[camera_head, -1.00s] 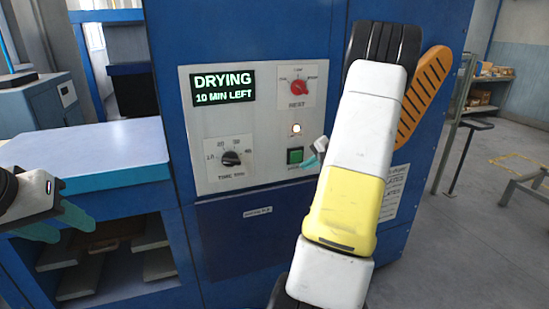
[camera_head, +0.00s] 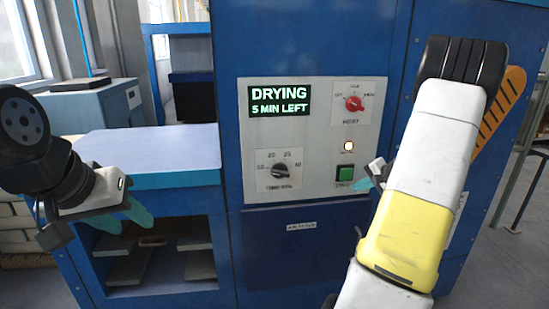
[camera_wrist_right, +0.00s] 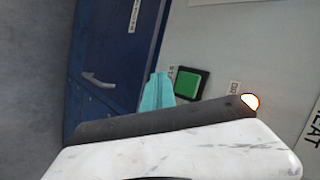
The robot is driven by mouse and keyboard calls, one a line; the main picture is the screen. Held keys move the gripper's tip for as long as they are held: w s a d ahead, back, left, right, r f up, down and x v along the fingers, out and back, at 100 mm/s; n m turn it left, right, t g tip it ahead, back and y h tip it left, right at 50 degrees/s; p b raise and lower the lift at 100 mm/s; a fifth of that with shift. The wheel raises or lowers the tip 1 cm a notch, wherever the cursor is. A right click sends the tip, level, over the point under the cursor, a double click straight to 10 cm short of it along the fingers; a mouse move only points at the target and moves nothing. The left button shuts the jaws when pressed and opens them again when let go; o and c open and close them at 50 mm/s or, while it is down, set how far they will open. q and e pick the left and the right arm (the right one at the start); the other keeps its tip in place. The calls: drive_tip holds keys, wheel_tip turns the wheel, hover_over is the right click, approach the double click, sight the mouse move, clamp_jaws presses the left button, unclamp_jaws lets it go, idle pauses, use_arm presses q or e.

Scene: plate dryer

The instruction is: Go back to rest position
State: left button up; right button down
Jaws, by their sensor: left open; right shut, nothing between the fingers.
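The blue plate dryer (camera_head: 330,30) has a pale control panel (camera_head: 318,160) facing me. Its display (camera_head: 279,100) reads "DRYING 5 MIN LEFT". A green button (camera_head: 345,173) sits low on the panel and also shows in the right wrist view (camera_wrist_right: 187,84). My right gripper (camera_head: 365,183) is just right of the button, its teal fingers (camera_wrist_right: 157,92) shut and empty. It looks apart from the button, and my own arm partly hides it. My left gripper (camera_head: 122,220) is open and empty in front of the blue side table at the left.
The side table (camera_head: 150,158) has a bare top and an open shelf below with several grey plates (camera_head: 200,265). A red heat knob (camera_head: 355,103), a black time dial (camera_head: 279,170) and a lit lamp (camera_head: 348,146) are on the panel. A vented orange piece (camera_head: 508,95) is behind my right arm.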

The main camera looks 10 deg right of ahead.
drive_tip(key=s+a+r+n+g+y, duration=0.15)
drive_tip(key=a+r, duration=0.25)
drive_tip(key=a, duration=0.4)
drive_tip(key=s+a+r+n, duration=0.3)
drive_tip(key=a+r, duration=0.2)
drive_tip(key=a, duration=0.2)
drive_tip(key=s+a+r+n+g, duration=0.15)
drive_tip(key=a+r, duration=0.25)
drive_tip(key=a, duration=0.4)
drive_tip(key=s+a+r+n+h, duration=0.1)
drive_tip(key=s+a+n, duration=0.2)
drive_tip(key=s, duration=0.6)
drive_tip(key=s+a+r+n+h, duration=0.1)
drive_tip(key=s+a+r+n, duration=0.1)
drive_tip(key=s+a, duration=0.5)
drive_tip(key=s+n, duration=0.1)
drive_tip(key=s, duration=0.2)
drive_tip(key=shift+s+r+n, duration=0.2)
drive_tip(key=shift+n, duration=0.1)
drive_tip(key=shift+a, duration=0.1)
